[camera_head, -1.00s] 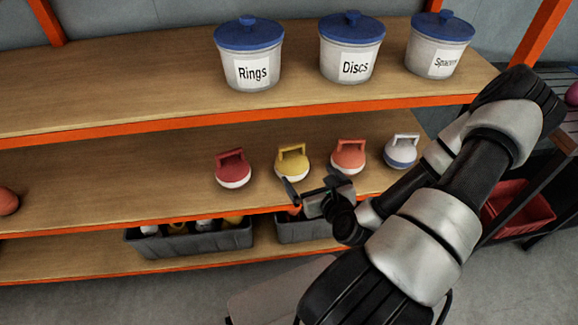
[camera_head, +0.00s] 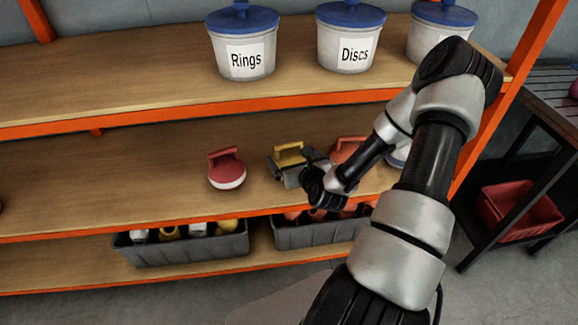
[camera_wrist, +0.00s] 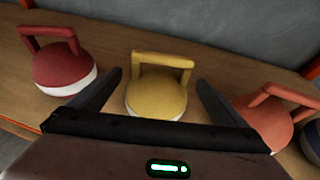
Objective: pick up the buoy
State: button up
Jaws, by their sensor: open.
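Several buoys with handles stand in a row on the middle shelf. The yellow buoy (camera_wrist: 157,92) has a white base and sits between my open fingers in the wrist view, with its handle upright. In the head view only its handle (camera_head: 289,154) and a little of its body show above my gripper (camera_head: 287,174). In the wrist view my gripper (camera_wrist: 160,88) is open and empty, one finger on each side of the yellow buoy. Whether the fingers touch it I cannot tell. A red buoy (camera_head: 226,167) stands to the left. An orange-red buoy (camera_head: 347,149) stands to the right, partly hidden by my arm.
A white and blue buoy (camera_wrist: 312,140) is at the far right. White tubs with blue lids, including Rings (camera_head: 243,45) and Discs (camera_head: 348,40), stand on the upper shelf (camera_head: 120,75). Grey bins (camera_head: 190,250) are below.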

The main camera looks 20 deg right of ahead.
aim_at(291, 156)
jog(key=x, duration=0.3)
jog(key=shift+w+f, duration=0.2)
jog(key=c, duration=1.3)
jog(key=shift+r, duration=0.1)
